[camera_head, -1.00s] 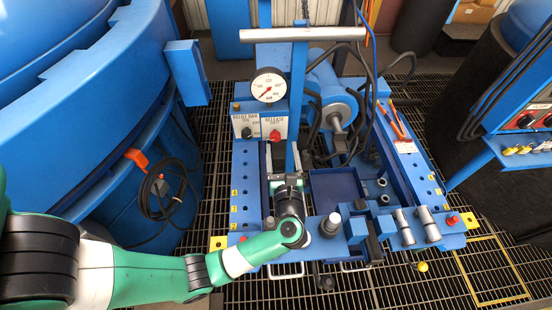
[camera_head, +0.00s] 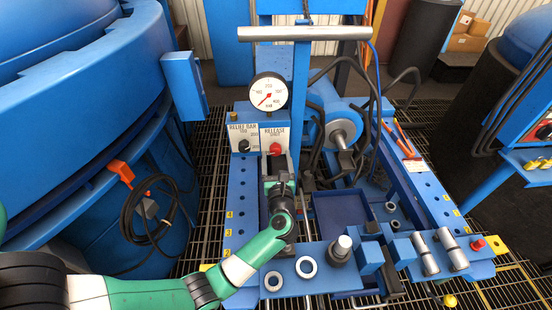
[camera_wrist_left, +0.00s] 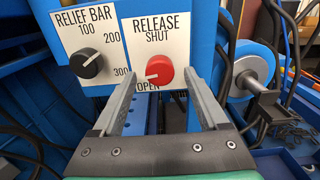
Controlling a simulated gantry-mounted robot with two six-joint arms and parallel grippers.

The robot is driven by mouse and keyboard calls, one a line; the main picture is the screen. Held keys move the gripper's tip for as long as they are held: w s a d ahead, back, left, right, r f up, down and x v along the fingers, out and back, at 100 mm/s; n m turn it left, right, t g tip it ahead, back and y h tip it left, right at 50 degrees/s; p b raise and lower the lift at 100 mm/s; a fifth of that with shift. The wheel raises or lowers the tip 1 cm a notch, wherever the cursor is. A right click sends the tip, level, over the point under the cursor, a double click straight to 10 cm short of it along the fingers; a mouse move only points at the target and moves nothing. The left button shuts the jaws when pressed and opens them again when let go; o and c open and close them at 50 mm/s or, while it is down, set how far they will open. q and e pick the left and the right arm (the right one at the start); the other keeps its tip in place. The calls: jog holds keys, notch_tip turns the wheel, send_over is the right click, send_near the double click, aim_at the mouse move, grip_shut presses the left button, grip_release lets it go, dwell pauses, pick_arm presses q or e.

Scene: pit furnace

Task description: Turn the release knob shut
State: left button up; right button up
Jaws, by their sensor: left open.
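The red release knob (camera_head: 275,149) sits on a white panel below the pressure gauge (camera_head: 268,91). In the left wrist view the red knob (camera_wrist_left: 160,69) has "SHUT" printed above it and "OPEN" below, with a pale mark at its lower left. My left gripper (camera_head: 278,158) is just in front of the panel. Its two fingers (camera_wrist_left: 158,84) are spread, one to each side of the knob, with nothing between them. I cannot tell whether the fingertips touch the knob. My right gripper is not in view.
A black relief bar knob (camera_wrist_left: 86,63) is left of the release knob. A grey crossbar (camera_head: 304,33) on a blue post (camera_head: 301,85) stands close right of the gripper. Black hoses (camera_head: 318,150) hang near the pump. A blue tray (camera_head: 343,216) lies right of my arm.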

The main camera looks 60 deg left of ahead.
pick_arm(q)
jog(key=shift+x, duration=0.85)
grip_shut()
